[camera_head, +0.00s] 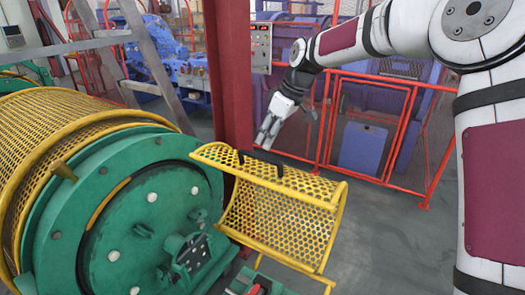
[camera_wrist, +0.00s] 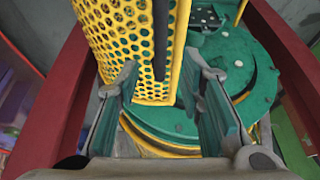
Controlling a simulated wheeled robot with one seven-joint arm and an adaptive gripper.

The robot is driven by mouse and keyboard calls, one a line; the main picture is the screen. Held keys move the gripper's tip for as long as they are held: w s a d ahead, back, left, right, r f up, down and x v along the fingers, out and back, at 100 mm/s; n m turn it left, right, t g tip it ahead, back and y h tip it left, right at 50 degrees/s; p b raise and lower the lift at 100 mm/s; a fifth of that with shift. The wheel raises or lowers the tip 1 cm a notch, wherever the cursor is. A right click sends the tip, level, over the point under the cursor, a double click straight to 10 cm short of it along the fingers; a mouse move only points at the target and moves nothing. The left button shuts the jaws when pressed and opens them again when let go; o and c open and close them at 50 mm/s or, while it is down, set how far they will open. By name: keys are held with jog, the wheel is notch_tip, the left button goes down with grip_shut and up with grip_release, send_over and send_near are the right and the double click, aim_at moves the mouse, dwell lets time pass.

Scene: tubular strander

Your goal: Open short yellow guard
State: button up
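The short yellow guard (camera_head: 280,215) is a curved mesh panel in a yellow frame, to the right of the green drum (camera_head: 135,215) in the head view. A black handle (camera_head: 262,163) sits along its upper edge. My gripper (camera_head: 268,138) is just above and behind that handle in the picture, pointing down, and appears apart from it. In the wrist view my gripper (camera_wrist: 168,75) has its fingers spread with nothing held. The guard (camera_wrist: 125,50) shows beyond and between the fingers, with a dark bar (camera_wrist: 160,40), likely the handle, along it.
A dark red post (camera_head: 230,80) stands close behind the guard and left of my gripper. A red fence (camera_head: 385,85) runs behind at the right. A larger yellow mesh guard (camera_head: 60,125) covers the drum at left. Grey floor (camera_head: 385,235) is clear at the right.

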aim_at(262, 156)
jog(key=p+x, duration=0.1)
jog(key=x, duration=0.5)
jog(key=shift+a+f, duration=0.1)
jog(key=shift+f, duration=0.15)
grip_shut()
